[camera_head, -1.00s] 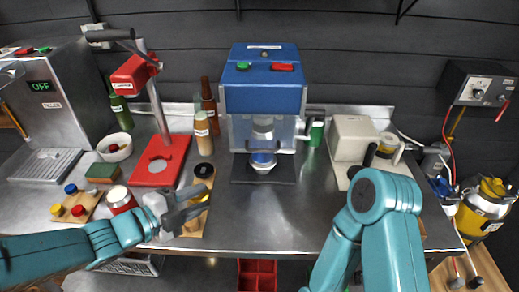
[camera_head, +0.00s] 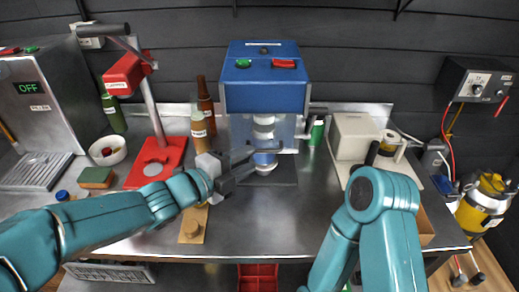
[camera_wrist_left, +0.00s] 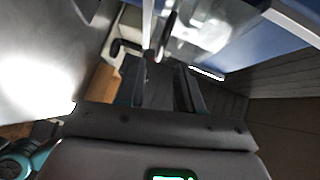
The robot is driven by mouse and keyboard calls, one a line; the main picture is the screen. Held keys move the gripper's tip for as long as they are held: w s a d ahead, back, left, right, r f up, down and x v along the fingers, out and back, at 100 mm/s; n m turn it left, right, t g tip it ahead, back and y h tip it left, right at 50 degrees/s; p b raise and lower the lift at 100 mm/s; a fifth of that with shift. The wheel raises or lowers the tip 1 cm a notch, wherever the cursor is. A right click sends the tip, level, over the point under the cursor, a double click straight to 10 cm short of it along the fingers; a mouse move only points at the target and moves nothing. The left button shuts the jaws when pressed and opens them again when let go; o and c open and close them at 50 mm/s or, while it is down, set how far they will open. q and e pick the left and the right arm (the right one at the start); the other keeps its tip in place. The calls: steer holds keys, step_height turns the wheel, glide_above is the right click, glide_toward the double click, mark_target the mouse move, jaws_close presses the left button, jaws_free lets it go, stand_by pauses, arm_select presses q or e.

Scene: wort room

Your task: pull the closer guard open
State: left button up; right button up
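The closer (camera_head: 262,85) is a blue-topped machine at the back middle of the bench, with green and red buttons. Its clear guard (camera_head: 285,132) hangs below the blue top, looks closed, and also shows in the left wrist view (camera_wrist_left: 205,25). White parts show behind it. My left gripper (camera_head: 252,160) is in front of the guard's lower left side, its fingers apart with nothing visibly between them. In the left wrist view the gripper (camera_wrist_left: 160,68) points at a dark bar by the guard; I cannot tell whether they touch.
A red press stand (camera_head: 158,165) and bottles (camera_head: 198,125) stand to the left of the closer. A beige box (camera_head: 355,138) stands to the right. Bare steel bench (camera_head: 275,220) lies in front. A red crate (camera_head: 258,275) is below the front edge.

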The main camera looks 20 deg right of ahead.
arm_select(q)
steer(key=x, duration=0.4)
steer(key=shift+w+d+f+p, duration=0.1)
steer(key=shift+w+d+p, duration=0.05)
steer(key=shift+w+p, duration=0.25)
steer(key=shift+d, duration=0.35)
steer(key=shift+a, duration=0.1)
steer(key=shift+w, duration=0.1)
steer(key=shift+w+f, duration=0.1)
steer(key=shift+c, duration=0.4)
jaws_close()
step_height(320, 180, up, 11)
steer(key=p, duration=0.7)
glide_above(262, 151)
steer(key=shift+a, duration=0.35)
